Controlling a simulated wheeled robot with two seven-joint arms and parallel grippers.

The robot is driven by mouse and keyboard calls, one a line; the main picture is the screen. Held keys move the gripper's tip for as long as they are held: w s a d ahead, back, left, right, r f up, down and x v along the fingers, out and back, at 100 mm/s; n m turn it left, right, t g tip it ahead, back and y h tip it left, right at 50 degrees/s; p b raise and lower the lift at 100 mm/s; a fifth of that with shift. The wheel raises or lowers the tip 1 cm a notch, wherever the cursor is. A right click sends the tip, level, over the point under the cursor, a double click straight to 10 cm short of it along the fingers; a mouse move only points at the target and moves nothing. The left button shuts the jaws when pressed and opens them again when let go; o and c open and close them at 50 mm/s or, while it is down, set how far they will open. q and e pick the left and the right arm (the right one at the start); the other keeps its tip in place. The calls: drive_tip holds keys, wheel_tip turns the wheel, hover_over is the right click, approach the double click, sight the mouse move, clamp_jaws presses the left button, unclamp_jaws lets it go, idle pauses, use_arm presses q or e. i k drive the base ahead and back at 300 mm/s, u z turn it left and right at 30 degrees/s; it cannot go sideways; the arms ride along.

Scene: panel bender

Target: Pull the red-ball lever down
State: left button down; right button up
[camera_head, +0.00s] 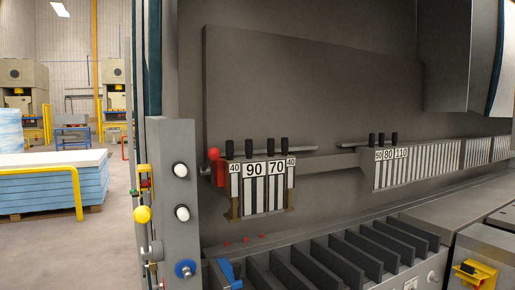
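The red-ball lever (214,155) is at the left end of the tool holder in the head view. Neither of my grippers shows in this view.
Segment plates marked 90 (254,170) and 70 with black knobs hang right of the lever. A grey post (176,215) with white knobs and a yellow ball (142,214) stands left of it. Below is a slotted rack (330,262). The space before the lever looks clear.

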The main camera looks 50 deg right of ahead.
sight(214, 153)
drive_tip(key=k, duration=0.5)
drive_tip(key=z, duration=1.75)
drive_tip(key=i, duration=0.55)
drive_tip(key=z, duration=0.05)
